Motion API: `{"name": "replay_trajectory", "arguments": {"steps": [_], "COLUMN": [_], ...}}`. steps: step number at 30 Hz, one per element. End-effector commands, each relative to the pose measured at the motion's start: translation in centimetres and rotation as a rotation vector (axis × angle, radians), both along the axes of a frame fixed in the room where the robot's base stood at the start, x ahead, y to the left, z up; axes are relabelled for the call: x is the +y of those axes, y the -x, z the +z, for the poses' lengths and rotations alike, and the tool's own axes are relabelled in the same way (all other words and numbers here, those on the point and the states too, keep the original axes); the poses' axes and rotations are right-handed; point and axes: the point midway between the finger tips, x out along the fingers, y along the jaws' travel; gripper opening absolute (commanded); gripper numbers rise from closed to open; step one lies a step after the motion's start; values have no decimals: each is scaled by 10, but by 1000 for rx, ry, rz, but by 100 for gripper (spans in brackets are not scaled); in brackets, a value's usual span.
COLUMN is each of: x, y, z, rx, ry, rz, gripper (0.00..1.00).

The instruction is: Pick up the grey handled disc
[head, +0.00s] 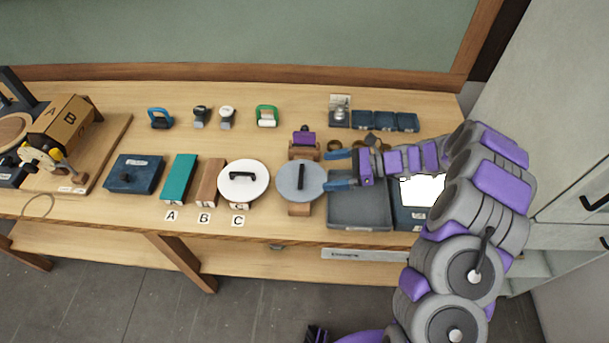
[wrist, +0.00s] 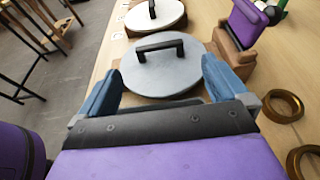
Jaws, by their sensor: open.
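The grey handled disc (head: 289,187) lies on a wooden support on the bench, with a black bar handle across its top. It also shows in the wrist view (wrist: 145,76), straight ahead, its handle at the centre. My gripper (head: 327,170) is open, with blue fingers just to the right of the disc in the head view. In the wrist view the fingers (wrist: 165,85) are spread at either side of the disc's near part, with the handle beyond them. Nothing is held. Whether the fingers touch the disc's rim, I cannot tell.
A white handled disc (head: 257,188) sits close left of the grey one. A purple object (head: 304,136) on a wooden block stands behind it. A grey tray (head: 360,218) lies under my arm at right. Brass rings (wrist: 283,106) lie nearby.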

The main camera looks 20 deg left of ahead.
Motion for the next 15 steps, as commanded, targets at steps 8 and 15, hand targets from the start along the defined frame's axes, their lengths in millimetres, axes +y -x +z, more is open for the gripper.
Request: {"name": "replay_trajectory", "arguments": {"steps": [8, 15], "x": [23, 52], "y": [5, 12], "z": [-9, -19], "rx": [0, -1], "ry": [2, 0], "rz": [2, 4], "gripper": [100, 100]}}
